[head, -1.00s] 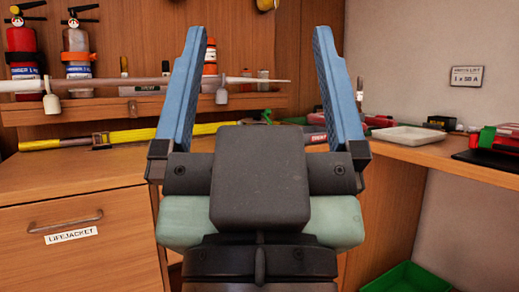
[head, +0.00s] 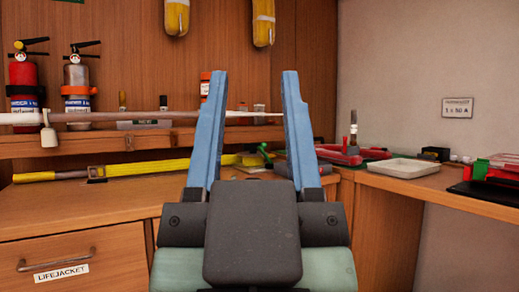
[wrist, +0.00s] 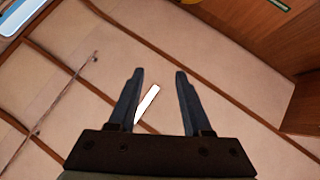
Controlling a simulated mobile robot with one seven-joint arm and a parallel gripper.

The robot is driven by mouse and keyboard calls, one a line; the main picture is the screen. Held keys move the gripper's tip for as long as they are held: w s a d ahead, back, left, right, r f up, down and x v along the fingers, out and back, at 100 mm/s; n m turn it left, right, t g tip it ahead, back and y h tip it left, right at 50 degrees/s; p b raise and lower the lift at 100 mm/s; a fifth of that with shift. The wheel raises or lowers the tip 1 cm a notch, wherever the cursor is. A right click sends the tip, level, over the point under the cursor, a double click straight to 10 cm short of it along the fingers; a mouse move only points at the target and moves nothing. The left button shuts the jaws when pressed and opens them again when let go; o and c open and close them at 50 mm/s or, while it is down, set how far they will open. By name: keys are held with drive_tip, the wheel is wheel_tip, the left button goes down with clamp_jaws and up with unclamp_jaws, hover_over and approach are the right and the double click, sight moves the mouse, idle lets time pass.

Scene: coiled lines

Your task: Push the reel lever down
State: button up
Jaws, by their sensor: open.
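My gripper (head: 253,75) is in the middle of the head view, fingers pointing up in the picture. Its two blue fingers are apart with nothing between them. It also shows open and empty in the wrist view (wrist: 159,72), against a pale panelled surface. I cannot make out a reel lever for certain. A red object (head: 340,155) lies on the corner counter just right of the right finger, and a thin upright piece with a dark top (head: 353,128) stands by it. The red object's left end is partly hidden by my finger.
A wooden worktop (head: 120,204) stands at left, with a yellow tool (head: 150,167) along its back. On the right counter are a white tray (head: 403,168) and a black mat with red and green items (head: 495,170).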

wheel_tip(320, 180, up, 8)
drive_tip(key=p, duration=0.7)
drive_tip(key=shift+r, duration=0.1)
clamp_jaws()
wheel_tip(320, 180, up, 36)
drive_tip(key=p, duration=3.5)
drive_tip(key=shift+p, duration=0.4)
drive_tip(key=shift+f, duration=0.2)
